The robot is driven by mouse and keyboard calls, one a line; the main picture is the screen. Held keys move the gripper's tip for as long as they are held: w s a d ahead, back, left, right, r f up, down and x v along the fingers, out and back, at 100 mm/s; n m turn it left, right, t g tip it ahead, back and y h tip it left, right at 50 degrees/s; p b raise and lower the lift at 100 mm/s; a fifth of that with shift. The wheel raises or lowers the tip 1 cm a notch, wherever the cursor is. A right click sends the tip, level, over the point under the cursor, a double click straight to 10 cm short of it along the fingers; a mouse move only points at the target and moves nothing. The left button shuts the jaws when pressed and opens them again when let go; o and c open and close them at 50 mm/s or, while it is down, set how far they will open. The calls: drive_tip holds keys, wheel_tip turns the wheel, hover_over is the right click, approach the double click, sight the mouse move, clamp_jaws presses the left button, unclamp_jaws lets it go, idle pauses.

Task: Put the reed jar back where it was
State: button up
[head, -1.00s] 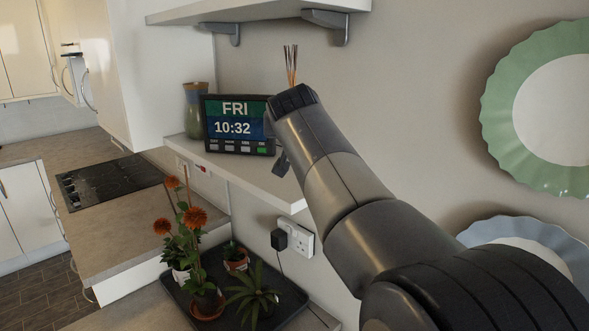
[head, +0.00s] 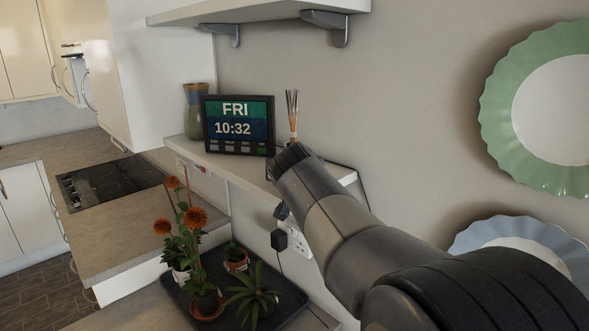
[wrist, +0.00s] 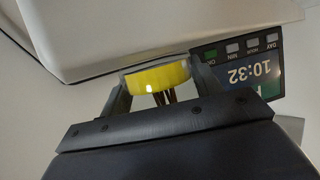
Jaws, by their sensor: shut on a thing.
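The reed jar shows in the wrist view as a yellow round body (wrist: 156,80) with dark reeds below it in that upside-down picture. My gripper (wrist: 157,67) is shut on the jar, one finger on each side. In the head view the thin reeds (head: 292,112) stand upright above my wrist, just right of the clock, and my arm hides the jar's body. The jar is at the right part of the white lower shelf (head: 215,163). I cannot tell whether its base touches the shelf.
The digital clock (head: 238,126) stands close left of the jar, with a green-brown vase (head: 194,110) behind it. An upper shelf (head: 255,12) hangs above. Potted plants stand on a dark tray (head: 290,301) below. Green (head: 510,110) and blue (head: 468,236) plates hang at right.

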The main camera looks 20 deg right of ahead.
drive_tip(key=o, duration=1.2)
drive_tip(key=shift+f, duration=0.1)
drive_tip(key=shift+c, duration=0.2)
drive_tip(key=b+v, duration=0.2)
drive_tip(key=v, duration=1)
drive_tip(key=shift+r+b, duration=0.25)
drive_tip(key=shift+b, duration=0.1)
drive_tip(key=shift+d, duration=0.1)
drive_tip(key=p+x, duration=0.3)
drive_tip(key=x, duration=0.9)
drive_tip(key=shift+w+f, duration=0.1)
drive_tip(key=shift+f, duration=0.1)
drive_tip(key=shift+r, duration=1.25)
